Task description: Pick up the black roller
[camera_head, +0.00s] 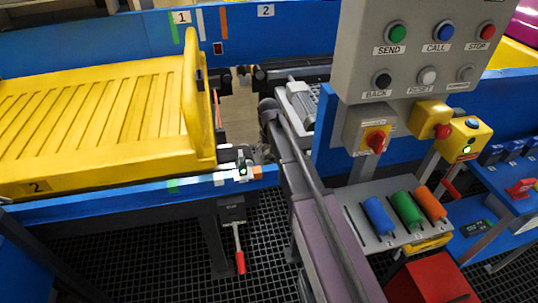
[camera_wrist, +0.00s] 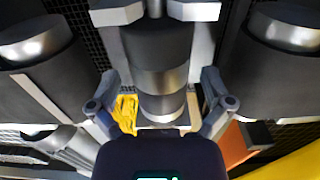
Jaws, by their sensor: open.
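In the wrist view, my gripper (camera_wrist: 162,100) is open, with one finger on each side. A dark grey-black cylinder (camera_wrist: 155,45) with silver bands shows between and beyond the fingers. It may be the black roller, but I cannot tell for certain. The fingers look apart from it. In the head view, my gripper is not clearly visible. The roller rack (camera_head: 352,208) holds a blue roller (camera_head: 379,215), a green roller (camera_head: 407,211) and an orange roller (camera_head: 431,204). No black roller shows in it.
A yellow tray (camera_head: 100,112) rests on the blue conveyor at left. A grey button panel (camera_head: 420,50) hangs at upper right. A red box (camera_head: 432,281) stands below the rack. Other dark cylinders (camera_wrist: 35,45) flank my gripper in the wrist view.

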